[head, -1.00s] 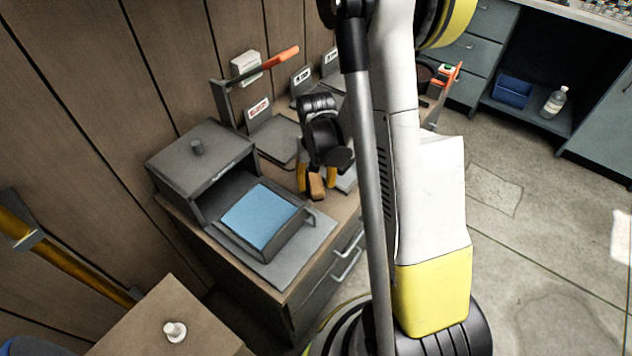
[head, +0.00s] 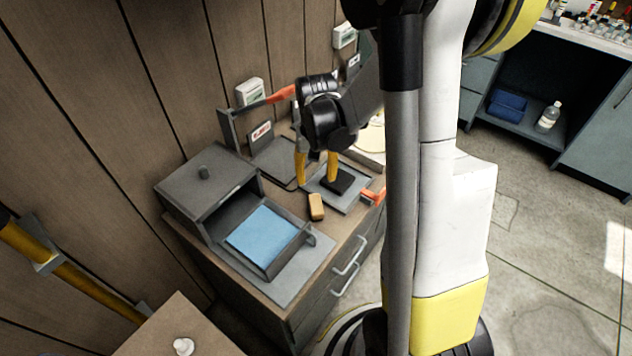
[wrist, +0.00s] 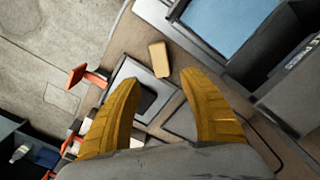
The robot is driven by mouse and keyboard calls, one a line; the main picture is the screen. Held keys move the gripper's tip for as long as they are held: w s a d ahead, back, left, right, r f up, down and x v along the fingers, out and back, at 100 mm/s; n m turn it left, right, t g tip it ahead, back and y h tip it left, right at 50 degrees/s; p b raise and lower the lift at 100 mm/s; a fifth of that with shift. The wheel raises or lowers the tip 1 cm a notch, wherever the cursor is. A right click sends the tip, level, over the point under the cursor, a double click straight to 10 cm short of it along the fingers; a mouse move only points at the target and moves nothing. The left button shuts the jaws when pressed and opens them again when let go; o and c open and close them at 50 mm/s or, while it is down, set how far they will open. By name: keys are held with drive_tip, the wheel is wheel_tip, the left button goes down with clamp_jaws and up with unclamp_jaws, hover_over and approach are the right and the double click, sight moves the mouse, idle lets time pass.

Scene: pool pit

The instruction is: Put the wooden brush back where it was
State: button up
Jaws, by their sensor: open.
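The wooden brush (head: 316,207), a small tan block, rests on the wooden cabinet top (head: 296,203), between the box with the blue contents and a grey plate. It also shows in the wrist view (wrist: 159,59), beyond my fingertips. My gripper (head: 316,182) has its two yellow fingers spread and is empty. In the head view it is behind and above the brush, over the grey plate side. The wrist view shows clear space between the fingertips (wrist: 160,80) and the brush. Any bristles on the brush cannot be made out.
A grey box (head: 205,180) with an open tray holding a blue sheet (head: 262,235) stands left of the brush. A grey plate (head: 352,201) bears a black block (head: 338,182). An orange-handled tool (head: 373,197) is at the plate's right. Labelled plates stand behind.

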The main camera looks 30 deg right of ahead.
drive_tip(key=s+a+r+n+t, duration=0.2)
drive_tip(key=s+a+r, duration=0.3)
drive_tip(key=r, duration=0.4)
drive_tip(key=s+a+r+n+t, duration=0.3)
drive_tip(key=s+a+r+t, duration=0.2)
drive_tip(key=a+r, duration=0.3)
drive_tip(key=shift+s+a+r, duration=0.2)
drive_tip(key=shift+s+r, duration=0.15)
